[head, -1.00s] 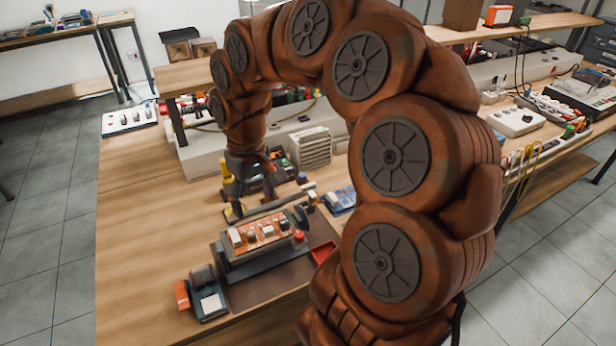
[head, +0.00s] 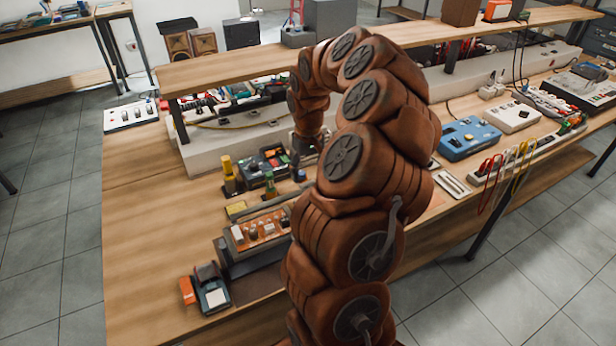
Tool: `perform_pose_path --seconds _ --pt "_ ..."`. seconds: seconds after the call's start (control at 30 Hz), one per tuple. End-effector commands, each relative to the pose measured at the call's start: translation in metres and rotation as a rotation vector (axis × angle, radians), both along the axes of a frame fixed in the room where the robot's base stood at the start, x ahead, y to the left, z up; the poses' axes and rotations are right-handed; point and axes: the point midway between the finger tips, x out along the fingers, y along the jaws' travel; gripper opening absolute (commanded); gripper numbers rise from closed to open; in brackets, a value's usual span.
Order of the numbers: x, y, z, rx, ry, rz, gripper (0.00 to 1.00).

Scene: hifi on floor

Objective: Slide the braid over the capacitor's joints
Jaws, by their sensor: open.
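An orange circuit board (head: 270,222) with several small parts on top lies in a dark holder (head: 245,262) near the bench's front. The capacitor must be among these parts, but I cannot tell which, and its joints are too small to make out. I cannot pick out the braid. My gripper (head: 305,143) is at the end of my brown arm, behind and right of the board. It is apart from the board and open. Its fingertips are mostly hidden by my arm, and I see nothing held.
A yellow pad (head: 236,209) and a yellow-topped stand (head: 228,175) are behind the board. A blue box (head: 470,138) sits at the right.

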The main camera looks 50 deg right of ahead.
Motion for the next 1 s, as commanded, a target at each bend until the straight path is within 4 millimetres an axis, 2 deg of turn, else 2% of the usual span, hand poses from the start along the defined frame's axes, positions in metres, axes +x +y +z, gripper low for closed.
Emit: perform_pose_path --seconds 0.3,0.67,1.0 --pt "-0.001 0.001 -0.032 0.001 0.004 0.002 0.71" --pt "-0.001 0.001 -0.036 0.0 0.001 0.001 0.71" --pt "0.0 0.001 -0.036 0.0 0.001 0.001 0.35"
